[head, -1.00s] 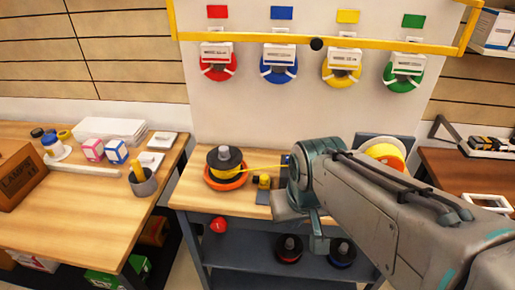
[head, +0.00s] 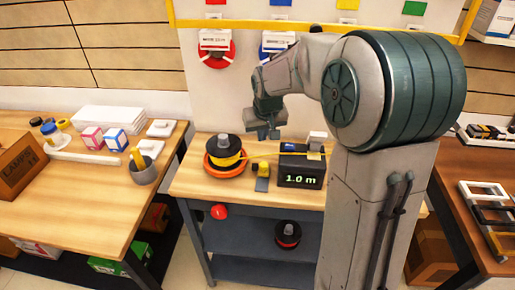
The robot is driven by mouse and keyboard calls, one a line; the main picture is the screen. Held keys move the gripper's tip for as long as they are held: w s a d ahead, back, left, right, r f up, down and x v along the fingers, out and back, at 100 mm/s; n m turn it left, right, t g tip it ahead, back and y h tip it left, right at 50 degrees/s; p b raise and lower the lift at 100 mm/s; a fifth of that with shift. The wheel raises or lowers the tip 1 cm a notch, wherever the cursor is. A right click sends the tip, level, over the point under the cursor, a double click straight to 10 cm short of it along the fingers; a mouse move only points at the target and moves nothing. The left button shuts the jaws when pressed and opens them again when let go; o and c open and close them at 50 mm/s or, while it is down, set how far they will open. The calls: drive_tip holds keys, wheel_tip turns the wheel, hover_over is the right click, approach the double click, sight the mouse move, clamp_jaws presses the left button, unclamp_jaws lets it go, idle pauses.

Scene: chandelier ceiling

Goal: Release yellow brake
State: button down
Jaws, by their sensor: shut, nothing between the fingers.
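A black spool of yellow cable (head: 225,153) sits on an orange-red round base at the left of the middle bench. My gripper (head: 263,133) is shut and empty, pointing down. In the picture it is above the yellow device and right of the spool, apart from both. My arm hides the right part of the bench.
A red knob (head: 219,211) is on the bench front. Another spool (head: 288,234) lies on the lower shelf. A red coil (head: 215,52) hangs on the back panel below a yellow rail (head: 235,25).

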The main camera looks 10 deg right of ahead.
sight(260, 167)
drive_tip(key=shift+w+f, duration=0.2)
drive_tip(key=shift+w, duration=0.35)
drive_tip(key=shift+w+f, duration=0.2)
drive_tip(key=shift+w, duration=0.3)
drive_tip(key=shift+f, duration=0.1)
drive_tip(key=p+x, duration=0.1)
drive_tip(key=x, duration=0.8)
drive_tip(key=shift+w+a+f, duration=0.1)
drive_tip(key=shift+f, duration=0.15)
drive_tip(key=shift+s+f+p, duration=0.1)
drive_tip(key=shift+s+p, duration=0.45)
drive_tip(key=shift+s, duration=1.35)
